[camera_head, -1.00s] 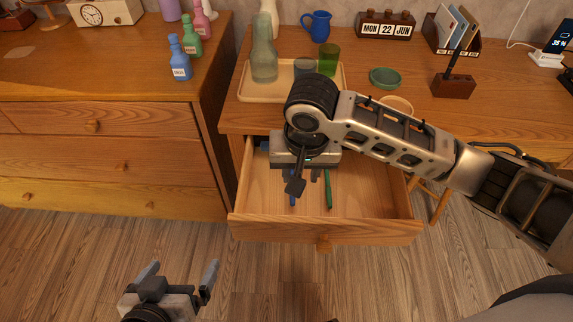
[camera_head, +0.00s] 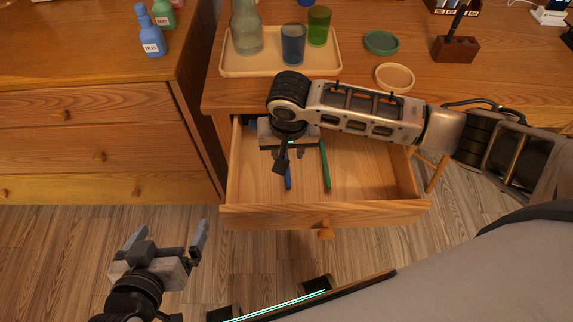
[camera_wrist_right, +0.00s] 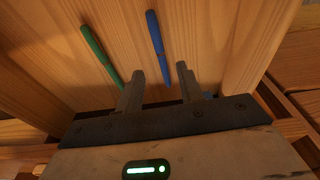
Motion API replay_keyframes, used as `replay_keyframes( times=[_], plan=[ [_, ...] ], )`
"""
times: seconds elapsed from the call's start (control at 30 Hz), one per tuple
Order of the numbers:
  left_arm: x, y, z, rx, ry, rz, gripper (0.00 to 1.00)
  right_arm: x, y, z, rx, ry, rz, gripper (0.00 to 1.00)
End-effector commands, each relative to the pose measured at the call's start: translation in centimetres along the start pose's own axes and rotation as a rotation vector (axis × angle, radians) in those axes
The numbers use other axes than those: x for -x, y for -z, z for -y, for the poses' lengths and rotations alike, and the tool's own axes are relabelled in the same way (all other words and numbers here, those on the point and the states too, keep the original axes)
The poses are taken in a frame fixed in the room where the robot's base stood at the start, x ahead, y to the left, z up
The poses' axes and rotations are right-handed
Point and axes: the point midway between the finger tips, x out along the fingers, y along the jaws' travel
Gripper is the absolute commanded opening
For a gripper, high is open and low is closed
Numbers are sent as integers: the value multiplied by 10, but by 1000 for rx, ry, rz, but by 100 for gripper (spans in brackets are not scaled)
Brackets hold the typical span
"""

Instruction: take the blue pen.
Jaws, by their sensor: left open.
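The blue pen (camera_head: 288,178) lies in the open drawer (camera_head: 375,180), partly hidden under my right gripper (camera_head: 287,152) in the head view. In the right wrist view, the blue pen (camera_wrist_right: 157,43) lies ahead of the open fingers of my right gripper (camera_wrist_right: 160,85), its near end in line with the gap between them. A green pen (camera_head: 325,165) lies to the right of the blue pen in the head view; it also shows in the right wrist view (camera_wrist_right: 100,53). My left gripper (camera_head: 167,238) is open and empty over the floor.
Above the drawer, the desk holds a tray (camera_head: 230,66) with a bottle (camera_head: 247,28) and glasses, a green dish (camera_head: 381,43) and a round coaster (camera_head: 394,77). A chest of drawers (camera_head: 95,150) stands at left. The drawer's right part is bare.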

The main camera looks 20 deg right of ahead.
Motion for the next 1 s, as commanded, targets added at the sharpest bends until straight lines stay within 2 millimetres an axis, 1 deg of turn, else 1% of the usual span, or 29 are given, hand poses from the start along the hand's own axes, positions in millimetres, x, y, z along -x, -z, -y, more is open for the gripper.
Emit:
replay_keyframes(
  times=[0.2,0.3,0.43,0.63,0.67,0.7,0.77,1.0],
  plan=[
    [-5,-5,1,-5,-1,-7,100,-32,2,1,0,-2,-1,37],
    [-6,-7,1,-8,-1,-9,100,-44,2,1,0,-1,0,37],
    [-5,-5,1,-11,-2,-13,100,-51,2,1,1,-1,-1,37],
    [-4,-3,0,-12,-3,-17,100,-50,2,2,1,0,-1,37],
    [-4,-3,0,-12,-3,-17,100,-50,2,2,1,0,-1,29],
    [-4,-3,0,-12,-4,-17,100,-50,2,2,1,0,-1,18],
    [-4,-3,0,-12,-4,-17,100,-50,2,2,1,0,-1,1],
    [-4,-4,0,-12,-4,-16,100,-50,2,2,1,0,-1,0]
  ],
)
